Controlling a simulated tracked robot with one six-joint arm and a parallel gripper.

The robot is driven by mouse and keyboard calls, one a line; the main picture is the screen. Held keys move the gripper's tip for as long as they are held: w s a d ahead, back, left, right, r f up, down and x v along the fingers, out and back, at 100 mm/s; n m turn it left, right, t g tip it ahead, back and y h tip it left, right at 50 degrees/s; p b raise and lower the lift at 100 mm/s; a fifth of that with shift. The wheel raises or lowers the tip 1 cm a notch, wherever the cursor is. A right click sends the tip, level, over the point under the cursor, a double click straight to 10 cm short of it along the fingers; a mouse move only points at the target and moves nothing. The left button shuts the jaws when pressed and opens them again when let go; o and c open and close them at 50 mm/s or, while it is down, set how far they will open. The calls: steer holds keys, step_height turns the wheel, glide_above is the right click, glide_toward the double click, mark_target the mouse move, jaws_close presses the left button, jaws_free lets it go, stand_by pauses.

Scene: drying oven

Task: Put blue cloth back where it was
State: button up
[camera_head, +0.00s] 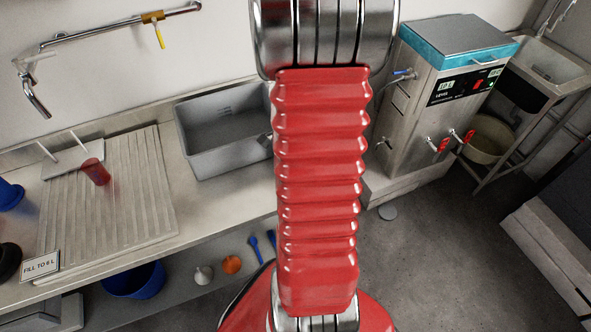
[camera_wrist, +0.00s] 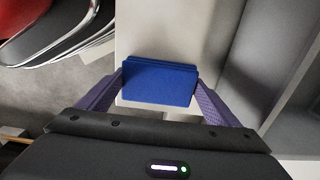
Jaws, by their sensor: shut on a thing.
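The blue cloth (camera_wrist: 158,84) shows in the wrist view as a folded, flat blue block. My gripper (camera_wrist: 158,78) has its two purple fingers at the left and right sides of the cloth and is shut on it. The cloth is in front of a pale flat surface (camera_wrist: 185,28); I cannot tell whether it touches that surface. In the head view my red arm fills the middle, and neither the gripper nor the cloth shows there.
In the head view, a grey basin (camera_head: 222,135) and a ribbed draining board (camera_head: 110,200) with a red cup (camera_head: 95,172) are on the left counter. A steel machine (camera_head: 425,125) with red-handled taps stands right. A blue bucket (camera_head: 133,281) is below the counter. Grey floor lies at lower right.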

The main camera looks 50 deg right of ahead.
steer(key=shift+f, duration=0.1)
steer(key=o, duration=0.9)
step_height(320, 180, up, 12)
steer(key=shift+r, duration=0.15)
stand_by(0.7)
